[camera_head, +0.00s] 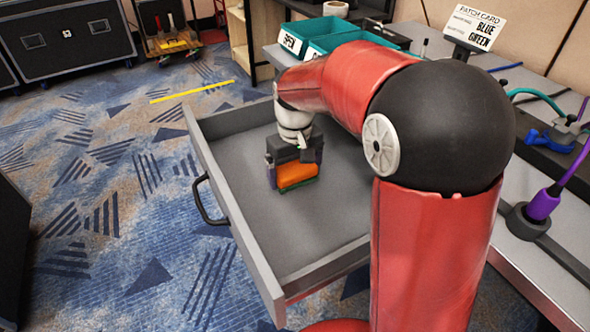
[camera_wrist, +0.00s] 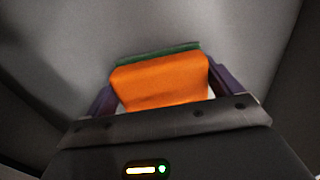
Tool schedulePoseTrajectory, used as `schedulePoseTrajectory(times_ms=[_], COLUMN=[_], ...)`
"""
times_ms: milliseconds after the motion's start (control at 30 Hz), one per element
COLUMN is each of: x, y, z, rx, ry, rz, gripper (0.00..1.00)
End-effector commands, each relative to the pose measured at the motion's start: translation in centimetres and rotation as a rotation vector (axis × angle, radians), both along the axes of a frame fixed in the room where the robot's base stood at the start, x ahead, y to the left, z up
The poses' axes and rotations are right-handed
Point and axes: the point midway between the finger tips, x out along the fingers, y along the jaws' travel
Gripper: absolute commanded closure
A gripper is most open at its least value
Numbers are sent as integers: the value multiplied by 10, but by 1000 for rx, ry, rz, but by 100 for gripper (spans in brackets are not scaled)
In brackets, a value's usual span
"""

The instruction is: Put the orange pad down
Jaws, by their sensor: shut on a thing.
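The orange pad (camera_head: 297,174) is between the fingers of my gripper (camera_head: 294,180), low inside the open grey drawer (camera_head: 330,214). A thin green layer shows along the pad's lower edge. In the wrist view the orange pad (camera_wrist: 160,80) sits between the two purple fingers of my gripper (camera_wrist: 160,86), with the green strip along its far edge. My gripper is shut on the pad. I cannot tell whether the pad's underside touches the drawer floor.
The drawer walls stand around my gripper, and its floor looks otherwise bare. A teal bin (camera_head: 346,32) and a card reading BLUE GREEN (camera_head: 474,26) stand on the bench. A purple plug (camera_head: 542,205) is at right. A yellow strip (camera_head: 193,91) lies on the carpet.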

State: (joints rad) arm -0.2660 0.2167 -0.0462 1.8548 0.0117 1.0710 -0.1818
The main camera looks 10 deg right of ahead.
Motion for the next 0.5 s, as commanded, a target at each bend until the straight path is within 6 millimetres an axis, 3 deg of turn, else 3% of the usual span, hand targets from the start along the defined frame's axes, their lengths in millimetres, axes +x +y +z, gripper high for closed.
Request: schedulePoseTrajectory(times_ms=[100, 133, 167, 500], x=[0, 0, 0, 0], y=[0, 0, 0, 0], z=[-4, -3, -2, 5], rx=[0, 0, 0, 0], ry=[0, 0, 0, -1], rz=[0, 0, 0, 0], gripper=[34, 6, 2, 0])
